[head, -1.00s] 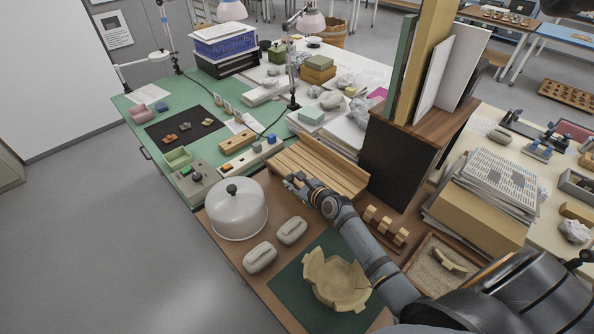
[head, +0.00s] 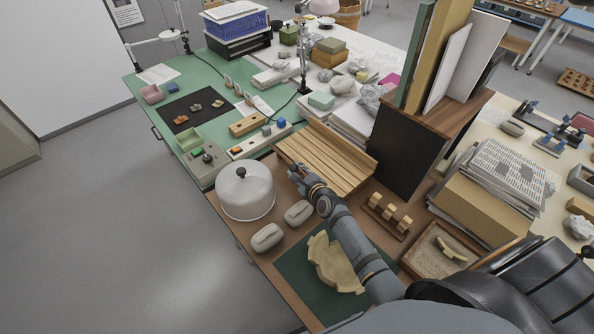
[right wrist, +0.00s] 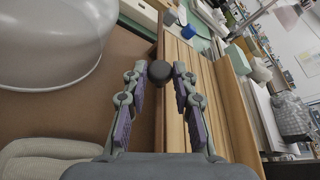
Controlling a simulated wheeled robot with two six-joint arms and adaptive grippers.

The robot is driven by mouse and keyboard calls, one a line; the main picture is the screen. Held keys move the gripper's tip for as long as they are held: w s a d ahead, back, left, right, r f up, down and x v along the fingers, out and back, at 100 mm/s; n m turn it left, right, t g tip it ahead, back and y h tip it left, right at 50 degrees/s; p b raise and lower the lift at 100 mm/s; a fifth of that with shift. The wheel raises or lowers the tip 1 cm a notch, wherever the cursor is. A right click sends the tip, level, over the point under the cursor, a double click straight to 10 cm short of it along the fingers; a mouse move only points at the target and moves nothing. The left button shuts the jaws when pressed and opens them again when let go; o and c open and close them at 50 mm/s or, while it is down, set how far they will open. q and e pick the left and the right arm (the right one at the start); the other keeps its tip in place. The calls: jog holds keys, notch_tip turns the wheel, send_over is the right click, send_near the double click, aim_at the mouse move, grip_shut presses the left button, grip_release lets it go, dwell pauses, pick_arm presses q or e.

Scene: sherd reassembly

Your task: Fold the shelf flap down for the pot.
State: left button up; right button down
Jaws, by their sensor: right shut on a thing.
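The shelf flap (head: 326,160) is a slatted light-wood panel behind the brown work surface, with a plain wooden board along its far side. My right gripper (head: 299,172) is at its near left edge. In the right wrist view, the right gripper (right wrist: 161,70) is shut on a round black knob (right wrist: 163,74) at the edge of the slatted wood (right wrist: 207,85). I cannot tell the flap's exact tilt. The pale, partly assembled pot (head: 335,265) stands on a dark green mat (head: 309,306), partly hidden by my right arm. My left gripper is out of view.
A clear dome (head: 246,198) with a black knob and two grey rounded blocks (head: 267,237) lie left of my right arm. Wooden blocks on a rack (head: 389,213), a sand tray (head: 420,265) and a dark cabinet (head: 397,154) stand to its right.

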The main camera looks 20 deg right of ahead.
jog(key=c, duration=1.1)
grip_release()
jog(key=shift+o, duration=0.2)
jog(key=v, duration=1.2)
jog(key=shift+r, duration=0.1)
jog(key=shift+c, duration=0.3)
